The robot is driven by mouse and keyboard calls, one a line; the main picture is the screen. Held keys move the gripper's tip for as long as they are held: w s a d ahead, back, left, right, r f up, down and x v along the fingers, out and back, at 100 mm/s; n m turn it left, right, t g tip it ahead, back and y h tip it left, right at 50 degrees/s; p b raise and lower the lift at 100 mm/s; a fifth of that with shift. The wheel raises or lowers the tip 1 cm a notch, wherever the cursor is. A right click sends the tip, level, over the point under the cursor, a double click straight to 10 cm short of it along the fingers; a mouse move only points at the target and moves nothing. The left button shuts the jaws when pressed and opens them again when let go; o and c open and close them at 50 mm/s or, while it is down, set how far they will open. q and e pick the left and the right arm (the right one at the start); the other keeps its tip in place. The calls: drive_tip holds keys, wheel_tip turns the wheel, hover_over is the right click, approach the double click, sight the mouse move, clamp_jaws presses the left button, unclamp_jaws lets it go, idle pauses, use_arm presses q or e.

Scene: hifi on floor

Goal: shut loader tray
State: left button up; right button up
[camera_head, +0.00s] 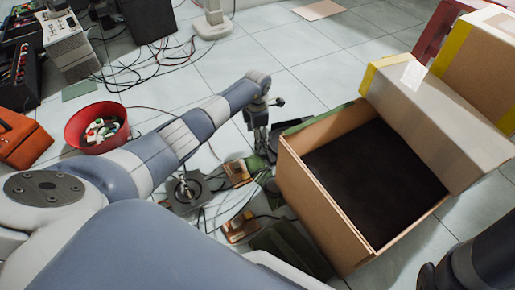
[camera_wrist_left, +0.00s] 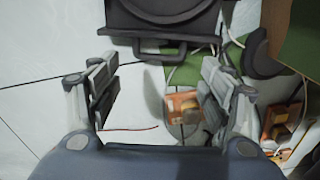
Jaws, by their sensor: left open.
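In the left wrist view, a black unit with a flat slab (camera_wrist_left: 165,12) is at the top. A thin dark frame-like front piece (camera_wrist_left: 160,48), which looks like the loader tray, sticks out below it towards my left gripper (camera_wrist_left: 158,95). My left gripper is open, its two fingers apart with nothing between them, just short of that piece. In the head view my left gripper (camera_head: 261,137) points down beside a dark unit (camera_head: 290,127), partly hidden by the cardboard box. I cannot tell there how far the tray is out. My right gripper is not in view.
An open cardboard box (camera_head: 291,185) with a dark inside stands right of my left gripper. Circuit parts (camera_head: 240,226) and cables lie on the floor close by. A red bucket (camera_head: 97,127) and an orange case (camera_head: 20,138) stand left.

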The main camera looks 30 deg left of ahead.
use_arm(q)
drive_tip(key=shift+f+b, duration=1.3)
drive_tip(key=shift+f, duration=1.1)
